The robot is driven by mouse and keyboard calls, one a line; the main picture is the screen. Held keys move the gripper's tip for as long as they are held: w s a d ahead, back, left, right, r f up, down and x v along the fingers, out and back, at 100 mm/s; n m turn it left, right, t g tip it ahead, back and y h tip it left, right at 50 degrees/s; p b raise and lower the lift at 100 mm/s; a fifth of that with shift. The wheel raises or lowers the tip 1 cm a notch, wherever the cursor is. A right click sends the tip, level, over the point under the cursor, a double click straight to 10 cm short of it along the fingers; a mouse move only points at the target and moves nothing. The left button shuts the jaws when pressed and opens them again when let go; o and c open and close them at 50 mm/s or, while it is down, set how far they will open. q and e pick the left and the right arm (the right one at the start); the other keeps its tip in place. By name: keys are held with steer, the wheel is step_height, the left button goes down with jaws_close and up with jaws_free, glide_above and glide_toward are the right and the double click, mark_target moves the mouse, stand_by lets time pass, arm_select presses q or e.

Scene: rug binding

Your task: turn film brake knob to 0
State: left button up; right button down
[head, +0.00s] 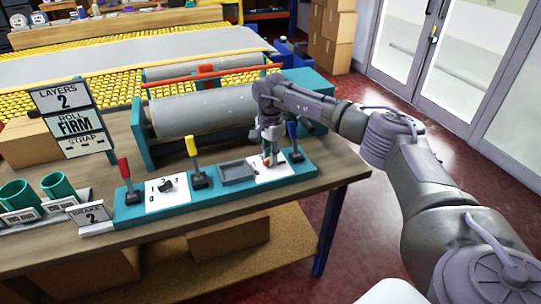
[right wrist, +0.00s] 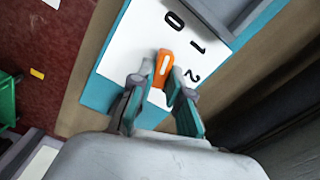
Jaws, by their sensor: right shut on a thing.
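The film brake knob is orange with a pale line along its top. In the right wrist view the knob (right wrist: 163,66) sits on a white plate (right wrist: 135,45) printed 0, 1 and 2. Its pale line lies roughly toward the 0; the knob's lower end is partly hidden between the fingers. My right gripper (right wrist: 163,76) is shut on the knob, one finger on each side. In the head view my right gripper (head: 268,157) reaches down to the right end of the teal control panel (head: 217,202). My left gripper is not in view.
A blue lever (head: 293,138) stands close right of my gripper, with yellow (head: 191,146) and red (head: 123,167) levers farther left. A grey roll (head: 205,110) lies behind. A small sign (head: 91,215) reads BRAKE 2. A bigger sign (head: 68,122) reads LAYERS 2, ROLL FIRM.

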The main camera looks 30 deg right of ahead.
steer(key=shift+w+r, duration=0.1)
stand_by(0.4)
steer(key=c, duration=1.1)
jaws_free()
step_height(320, 180, up, 12)
steer(key=shift+f, duration=0.1)
